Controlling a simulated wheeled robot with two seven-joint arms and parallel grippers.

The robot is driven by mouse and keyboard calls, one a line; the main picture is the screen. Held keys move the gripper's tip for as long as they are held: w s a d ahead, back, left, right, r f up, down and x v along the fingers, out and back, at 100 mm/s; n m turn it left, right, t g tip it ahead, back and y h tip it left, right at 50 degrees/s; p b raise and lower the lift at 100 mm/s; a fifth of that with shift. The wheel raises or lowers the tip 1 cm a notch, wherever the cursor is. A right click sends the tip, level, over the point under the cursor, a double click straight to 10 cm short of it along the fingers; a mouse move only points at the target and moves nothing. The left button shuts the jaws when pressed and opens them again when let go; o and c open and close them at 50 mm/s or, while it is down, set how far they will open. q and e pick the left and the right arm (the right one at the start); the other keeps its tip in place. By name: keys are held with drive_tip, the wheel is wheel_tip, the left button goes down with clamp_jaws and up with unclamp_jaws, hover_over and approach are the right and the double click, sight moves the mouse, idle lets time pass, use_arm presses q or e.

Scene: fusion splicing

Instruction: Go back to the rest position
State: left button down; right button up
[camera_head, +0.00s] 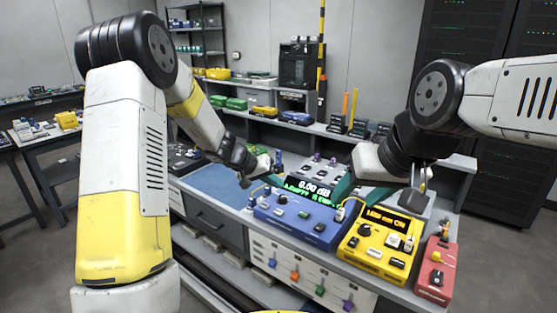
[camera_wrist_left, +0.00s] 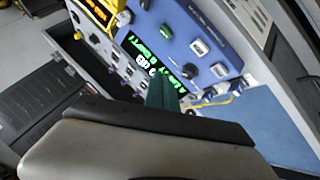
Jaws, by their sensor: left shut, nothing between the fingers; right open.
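My left gripper (camera_head: 274,190) is shut and empty, with its teal fingers just above the back left part of the blue meter box (camera_head: 305,218). In the left wrist view its shut teal fingers (camera_wrist_left: 162,93) show in front of the meter's lit green display (camera_wrist_left: 150,62). My right gripper (camera_head: 381,190) is open, above the area behind the yellow box (camera_head: 376,246). One teal finger points down near the right end of the blue box. I cannot tell whether either gripper touches anything.
A red box (camera_head: 436,270) stands at the bench's right end. A blue mat (camera_head: 218,184) lies clear at the left of the bench. Shelves with yellow and green cases (camera_head: 236,103) stand behind.

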use_arm(q)
drive_tip(key=s+a+r+y, duration=0.1)
drive_tip(key=s+a+r, duration=0.3)
drive_tip(key=s+r, duration=1.2)
drive_tip(key=s+a+y, duration=0.2)
drive_tip(key=s+a, duration=0.2)
drive_tip(key=s, duration=0.4)
drive_tip(key=s+a+r+n+t+y, duration=0.1)
drive_tip(key=s+a+y, duration=0.1)
drive_tip(key=s+a, duration=0.3)
drive_tip(key=s, duration=0.4)
drive_tip(key=shift+r+n, duration=0.2)
drive_tip(key=shift+n, duration=0.1)
drive_tip(key=shift+a, duration=0.1)
